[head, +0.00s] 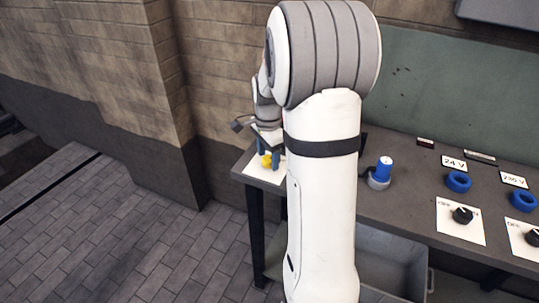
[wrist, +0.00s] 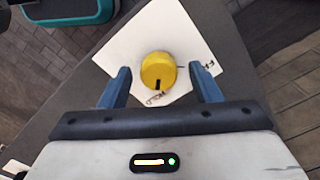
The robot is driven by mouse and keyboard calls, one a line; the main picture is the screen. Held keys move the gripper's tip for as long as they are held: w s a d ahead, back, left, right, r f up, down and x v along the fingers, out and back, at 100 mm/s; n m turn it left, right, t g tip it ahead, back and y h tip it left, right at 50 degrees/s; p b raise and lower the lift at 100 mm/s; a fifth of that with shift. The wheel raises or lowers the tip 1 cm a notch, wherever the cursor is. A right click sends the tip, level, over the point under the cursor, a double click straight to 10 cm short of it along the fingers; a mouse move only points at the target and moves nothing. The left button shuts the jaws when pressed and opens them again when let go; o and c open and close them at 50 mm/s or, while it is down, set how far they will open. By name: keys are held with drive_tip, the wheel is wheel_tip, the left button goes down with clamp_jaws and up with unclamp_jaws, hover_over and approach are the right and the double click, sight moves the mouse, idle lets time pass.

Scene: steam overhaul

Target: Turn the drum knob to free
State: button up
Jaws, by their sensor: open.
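The yellow drum knob (wrist: 158,68) sits on a white plate (wrist: 185,30) near a bench corner. A black mark on the knob points toward the bottom of the wrist view. My gripper (wrist: 160,75) is open, with one blue finger on each side of the knob and a visible gap on both sides. In the head view the knob (head: 266,161) shows at the bench's left end, partly hidden by my arm.
On the bench (head: 415,205) to the right stand a blue cylinder on a grey base (head: 383,172), blue rings (head: 458,181) and black knobs (head: 462,215) on white plates. A brick wall (head: 215,75) rises behind. A grey bin (head: 395,262) is below the bench.

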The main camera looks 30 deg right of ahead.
drive_tip(key=shift+f, duration=0.1)
drive_tip(key=shift+c, duration=0.5)
drive_tip(key=c, duration=0.9)
drive_tip(key=shift+n, duration=0.3)
drive_tip(key=n, duration=0.3)
drive_tip(key=shift+n, duration=0.3)
drive_tip(key=n, duration=0.4)
drive_tip(key=shift+n, duration=0.3)
drive_tip(key=n, duration=0.4)
drive_tip(key=shift+p, duration=0.35)
drive_tip(key=n, duration=0.5)
drive_tip(key=shift+d, duration=0.1)
